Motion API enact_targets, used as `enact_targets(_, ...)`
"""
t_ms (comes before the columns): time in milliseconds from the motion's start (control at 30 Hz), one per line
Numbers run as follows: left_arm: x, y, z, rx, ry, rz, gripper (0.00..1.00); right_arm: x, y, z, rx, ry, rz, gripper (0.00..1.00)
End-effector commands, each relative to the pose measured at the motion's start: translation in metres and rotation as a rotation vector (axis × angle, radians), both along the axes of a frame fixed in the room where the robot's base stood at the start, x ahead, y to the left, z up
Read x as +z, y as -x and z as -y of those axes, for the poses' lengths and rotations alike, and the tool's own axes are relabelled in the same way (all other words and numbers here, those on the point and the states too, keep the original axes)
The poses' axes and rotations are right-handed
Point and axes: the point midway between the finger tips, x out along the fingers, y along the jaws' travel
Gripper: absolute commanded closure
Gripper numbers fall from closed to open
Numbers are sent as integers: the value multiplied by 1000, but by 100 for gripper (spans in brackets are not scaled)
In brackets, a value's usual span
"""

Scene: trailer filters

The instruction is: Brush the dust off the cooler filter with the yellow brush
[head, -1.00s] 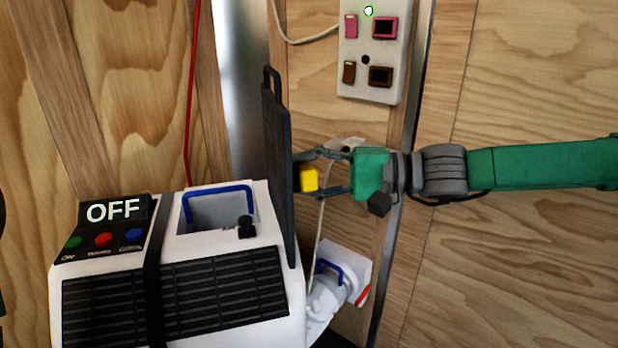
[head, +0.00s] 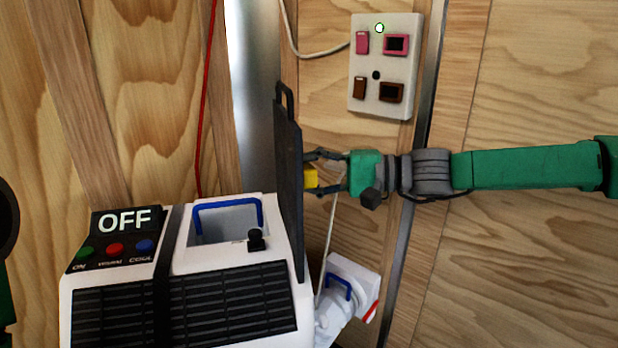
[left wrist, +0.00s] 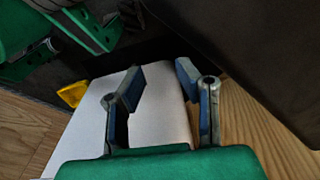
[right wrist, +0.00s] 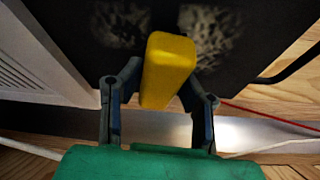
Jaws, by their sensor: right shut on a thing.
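The cooler filter (head: 288,170) is a dark upright panel with a handle loop on top, seen nearly edge-on at the cooler's right side. The right wrist view shows its face (right wrist: 75,30) with pale dusty patches. My right gripper (head: 318,173) is shut on the yellow brush (head: 311,179), which is held against or very close to the filter face. The brush also shows between the fingers in the right wrist view (right wrist: 168,68); its bristles are hidden. My left gripper (left wrist: 160,78) is open and empty in front of a white surface.
The white cooler (head: 178,240) has an OFF display (head: 124,220), coloured buttons and an open top bay with a blue handle (head: 228,203). A switch panel (head: 385,65) is on the wooden wall. A white fitting (head: 345,290) and a cable are below my right gripper.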

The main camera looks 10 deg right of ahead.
Motion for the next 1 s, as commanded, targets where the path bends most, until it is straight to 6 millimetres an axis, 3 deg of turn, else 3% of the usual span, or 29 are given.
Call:
enact_targets(733,1,0,0,0,0,0,71,0,-49,-3,2,1,-1,94)
enact_targets(1000,4,0,0,0,0,0,71,4,-54,-2,3,1,1,94)
